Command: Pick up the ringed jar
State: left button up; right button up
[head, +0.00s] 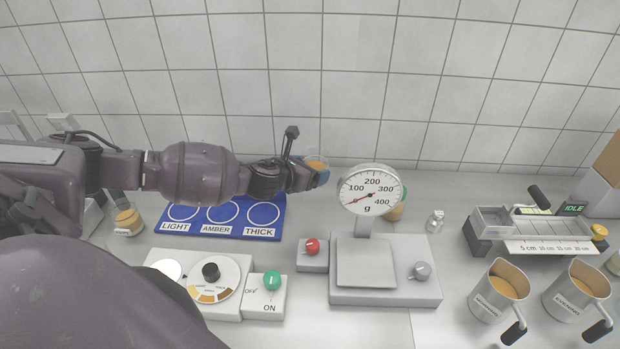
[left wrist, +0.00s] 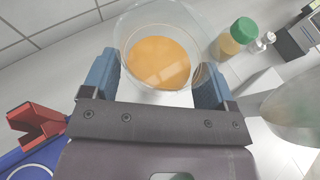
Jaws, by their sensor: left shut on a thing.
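My left gripper (head: 318,172) reaches in from the left and is shut on a clear glass jar (head: 316,163) with amber contents. It holds the jar near the back wall, just left of the scale dial. In the left wrist view, the jar (left wrist: 158,55) sits between the two blue fingers (left wrist: 156,82), its open rim towards the camera. I cannot clearly make out a ring marking on it. Another jar (head: 128,221) with amber contents and a label stands left of the blue mat. My right gripper is not in view.
The blue mat (head: 268,228) has rings marked LIGHT, AMBER and THICK. A scale (head: 380,296) with a round dial stands in the middle. A green-lidded jar (left wrist: 235,38) is behind it. Two metal jugs (head: 490,306) (head: 575,300) stand right. A red block (left wrist: 36,128) lies near the mat.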

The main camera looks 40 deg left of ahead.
pick_arm(q)
notch_tip(320, 180, up, 8)
jog(key=shift+p, duration=0.3)
dwell(0.4)
jog(key=shift+r, duration=0.2)
